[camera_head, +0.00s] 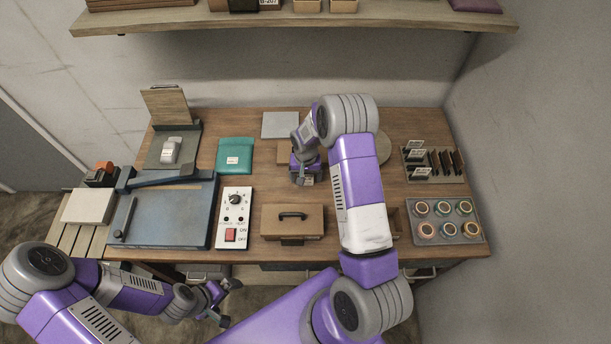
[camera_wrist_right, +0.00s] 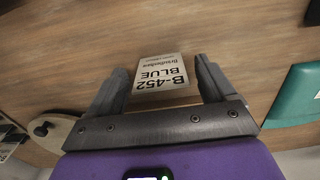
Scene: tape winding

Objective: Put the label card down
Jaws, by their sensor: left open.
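The label card (camera_wrist_right: 160,76) is pale with dark print reading B-452 BLUE. It lies between the two fingers of my right gripper (camera_wrist_right: 163,84) in the right wrist view, with narrow gaps showing at its sides. In the head view my right gripper (camera_head: 306,178) points down over the back middle of the wooden table, and the card there is too small to read. My left gripper (camera_head: 225,300) is open and empty in front of the table's front edge.
A teal box (camera_head: 235,156) and a control box (camera_head: 234,218) stand left of my right gripper. A brown case (camera_head: 292,221) is in front. A slotted card rack (camera_head: 434,179) and a tray of tape rolls (camera_head: 444,233) stand at the right.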

